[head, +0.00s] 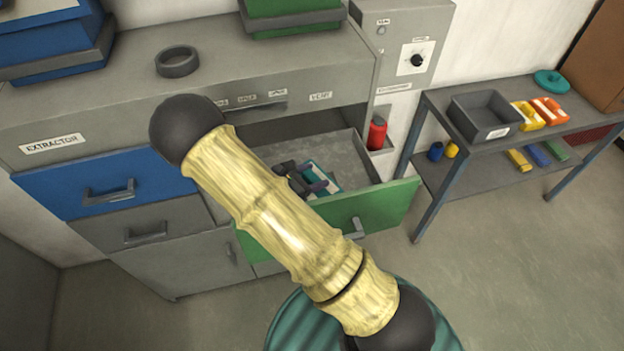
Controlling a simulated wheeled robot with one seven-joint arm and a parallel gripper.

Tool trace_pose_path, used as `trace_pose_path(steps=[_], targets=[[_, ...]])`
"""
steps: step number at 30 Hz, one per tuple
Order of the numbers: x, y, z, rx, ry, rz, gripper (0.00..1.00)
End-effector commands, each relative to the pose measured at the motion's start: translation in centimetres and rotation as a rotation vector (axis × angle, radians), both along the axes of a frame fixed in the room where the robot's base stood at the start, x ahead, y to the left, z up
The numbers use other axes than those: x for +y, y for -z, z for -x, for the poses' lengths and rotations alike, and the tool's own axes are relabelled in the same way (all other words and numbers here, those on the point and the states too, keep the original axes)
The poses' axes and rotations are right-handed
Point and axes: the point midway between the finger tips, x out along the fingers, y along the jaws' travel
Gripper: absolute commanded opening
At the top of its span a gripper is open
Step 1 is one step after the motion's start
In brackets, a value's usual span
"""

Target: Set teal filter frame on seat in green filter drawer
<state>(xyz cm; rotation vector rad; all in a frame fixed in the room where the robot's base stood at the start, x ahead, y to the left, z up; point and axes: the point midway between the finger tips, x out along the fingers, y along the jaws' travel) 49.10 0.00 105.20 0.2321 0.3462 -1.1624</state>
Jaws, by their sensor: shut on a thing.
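The green filter drawer (392,208) is pulled open below the grey cabinet top, and its grey inside shows. My gripper (314,187), small and dark in the head view, is inside the drawer's outline, near its front. It is shut on the teal filter frame (324,172), which shows as a teal and pale edge beside the fingers. My arm hides part of the frame and the drawer's left side. I cannot tell whether the frame touches the drawer floor. The seat cannot be made out.
A blue drawer (75,185) is at the left. A grey ring (177,62) lies on the cabinet top. A red cylinder (376,134) stands in a niche right of the drawer. A side table (435,105) holds a grey bin (485,117) and coloured blocks. Floor at the right is clear.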

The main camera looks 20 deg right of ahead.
Motion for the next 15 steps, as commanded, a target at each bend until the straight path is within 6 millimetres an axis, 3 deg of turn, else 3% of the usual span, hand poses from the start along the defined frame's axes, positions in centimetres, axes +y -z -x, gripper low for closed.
trace_pose_path(steps=[6, 13, 14, 15], targets=[[0.0, 2.0, 0.0, -0.001, 0.0, 0.002, 0.23], [0.0, 2.2, 0.0, 0.0, -0.001, 0.0, 0.23], [0.0, 2.3, 0.0, 0.001, -0.001, -0.001, 0.6], [0.0, 2.3, 0.0, 0.001, 0.0, -0.001, 0.68]])
